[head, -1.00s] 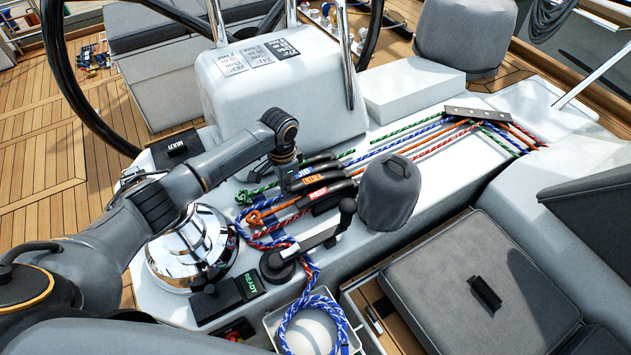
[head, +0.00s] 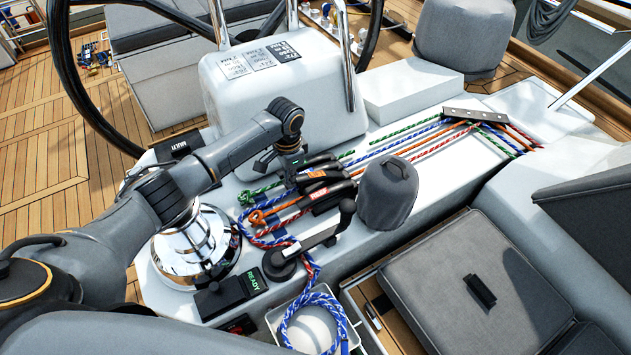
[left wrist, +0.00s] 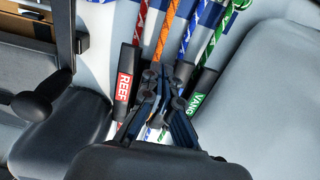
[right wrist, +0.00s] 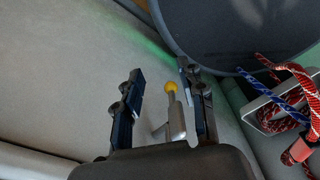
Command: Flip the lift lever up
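The lift lever appears to be the black clutch handle with the orange label (head: 316,174), in the row on the white console. Its label is too small to read. It lies low, beside the red-labelled REEF lever (head: 322,193). My left gripper (head: 291,172) is at the label end of the row, low over the levers. In the left wrist view its fingers (left wrist: 165,82) are drawn together between the REEF label (left wrist: 125,86) and the VANG label (left wrist: 195,103), hiding the middle levers. I see nothing held between them. My right gripper (right wrist: 160,75) is open, apart from the levers.
A winch handle (head: 315,240), a chrome winch (head: 195,245) and a grey-covered winch (head: 388,195) stand near the levers. The steering wheel (head: 75,90) is behind. A yellow-knobbed metal stick (right wrist: 171,88) shows between my right fingers. A rope bin (head: 350,320) is in front.

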